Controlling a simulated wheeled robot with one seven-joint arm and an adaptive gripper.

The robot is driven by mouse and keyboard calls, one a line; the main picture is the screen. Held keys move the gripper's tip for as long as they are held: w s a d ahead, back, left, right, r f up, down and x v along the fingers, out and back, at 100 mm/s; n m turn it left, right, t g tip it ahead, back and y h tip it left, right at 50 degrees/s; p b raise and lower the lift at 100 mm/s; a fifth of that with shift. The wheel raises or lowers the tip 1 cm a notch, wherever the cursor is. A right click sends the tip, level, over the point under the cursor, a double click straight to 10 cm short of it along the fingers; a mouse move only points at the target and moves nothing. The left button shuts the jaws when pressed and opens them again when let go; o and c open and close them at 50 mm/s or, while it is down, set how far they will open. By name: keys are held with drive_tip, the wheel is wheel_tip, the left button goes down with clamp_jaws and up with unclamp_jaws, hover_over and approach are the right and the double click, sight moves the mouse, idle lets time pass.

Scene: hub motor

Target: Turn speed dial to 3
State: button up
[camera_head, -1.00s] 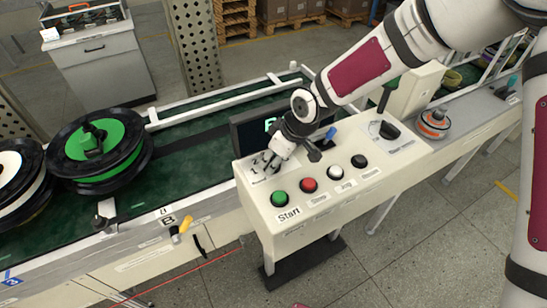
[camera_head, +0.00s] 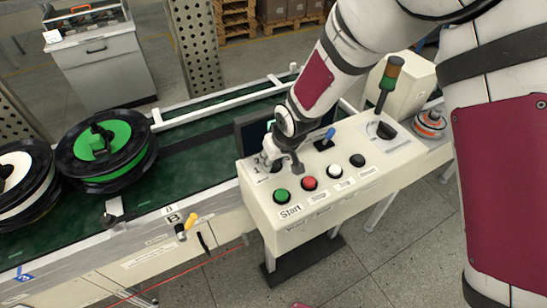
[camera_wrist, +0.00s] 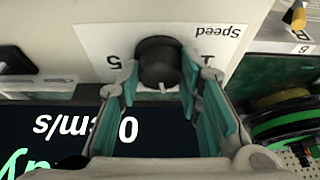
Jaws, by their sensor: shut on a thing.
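The black speed dial (camera_wrist: 160,62) sits on the pale panel in the wrist view, which shows it upside down. The word "Speed" is printed above it. A "5" shows left of the dial and a "1" to the right; other numbers are hidden. A small white mark shows at the dial's lower edge. My gripper (camera_wrist: 160,82) has its teal finger pads on either side of the dial, shut on it. In the head view my gripper (camera_head: 270,163) is at the panel's left end and hides most of the dial.
The control box (camera_head: 330,200) has a green Start button (camera_head: 282,196), a red button (camera_head: 309,183), white and black buttons and a blue-tipped lever (camera_head: 328,136) close to my gripper. A dark screen (camera_wrist: 60,125) stands beside the dial. Spools (camera_head: 106,150) lie on the conveyor at left.

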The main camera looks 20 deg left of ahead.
drive_tip(key=shift+s+m+h+p, duration=0.1)
drive_tip(key=shift+m+h+p, duration=0.2)
drive_tip(key=shift+m+p, duration=0.55)
drive_tip(key=shift+m+t, duration=0.25)
drive_tip(key=shift+t, duration=0.05)
drive_tip(key=o, duration=1.2)
drive_tip(key=shift+c, duration=0.2)
drive_tip(key=shift+r, duration=0.1)
drive_tip(key=v, duration=1.1)
drive_tip(key=shift+r, duration=0.4)
drive_tip(key=shift+d, duration=0.1)
